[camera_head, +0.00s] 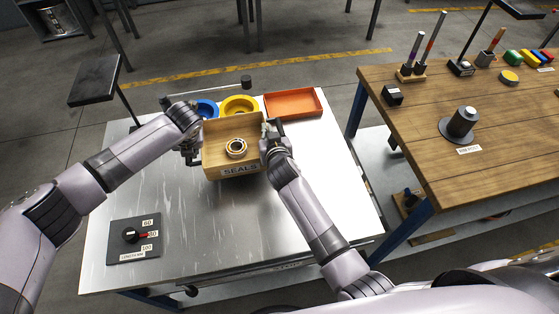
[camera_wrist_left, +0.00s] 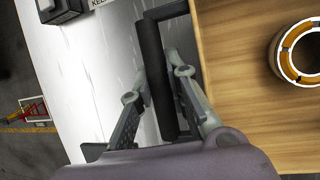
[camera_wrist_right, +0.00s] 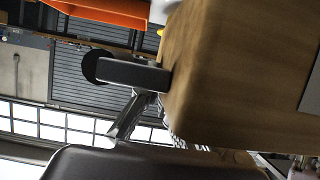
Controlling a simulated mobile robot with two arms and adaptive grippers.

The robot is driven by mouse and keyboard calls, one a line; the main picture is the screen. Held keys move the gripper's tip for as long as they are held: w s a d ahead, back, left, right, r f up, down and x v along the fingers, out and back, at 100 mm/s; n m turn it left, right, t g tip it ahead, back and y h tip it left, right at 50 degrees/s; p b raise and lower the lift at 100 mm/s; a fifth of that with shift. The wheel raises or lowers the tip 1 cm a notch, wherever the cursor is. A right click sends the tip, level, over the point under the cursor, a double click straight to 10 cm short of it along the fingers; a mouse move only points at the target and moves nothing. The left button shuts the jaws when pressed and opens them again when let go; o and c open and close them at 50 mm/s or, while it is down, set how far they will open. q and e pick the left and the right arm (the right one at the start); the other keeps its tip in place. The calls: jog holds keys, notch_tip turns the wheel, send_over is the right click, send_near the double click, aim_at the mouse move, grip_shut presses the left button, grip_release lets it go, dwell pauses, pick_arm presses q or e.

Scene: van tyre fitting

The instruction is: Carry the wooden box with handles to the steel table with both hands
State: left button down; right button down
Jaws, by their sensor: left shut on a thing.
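The wooden box (camera_head: 215,131) is at the steel table's back, label "SEALS" facing the front. I cannot tell whether it rests on the tabletop or is held just above it. A ringed part (camera_head: 236,148) lies inside. My left gripper (camera_head: 188,150) is shut on the box's left black handle (camera_wrist_left: 153,75); its fingers lie either side of the bar. My right gripper (camera_head: 270,138) is at the right handle (camera_wrist_right: 130,72), close against the box wall. Its fingers are partly hidden, so its grip is unclear. The steel table (camera_head: 175,215) lies underneath.
Behind the box are a blue bowl (camera_head: 206,108), a yellow bowl (camera_head: 239,105) and an orange tray (camera_head: 294,103). A dark control plate (camera_head: 133,240) lies at front left. A wooden workbench (camera_head: 430,120) with tools stands at right. The table's middle front is clear.

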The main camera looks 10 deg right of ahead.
pick_arm(q)
jog(key=shift+w+d+r, duration=0.1)
jog(key=shift+w, duration=0.05)
pick_arm(e)
jog(key=shift+d+r, duration=0.1)
jog(key=shift+d, duration=0.25)
pick_arm(q)
jog(key=shift+f, duration=0.25)
pick_arm(e)
jog(key=shift+f, duration=0.25)
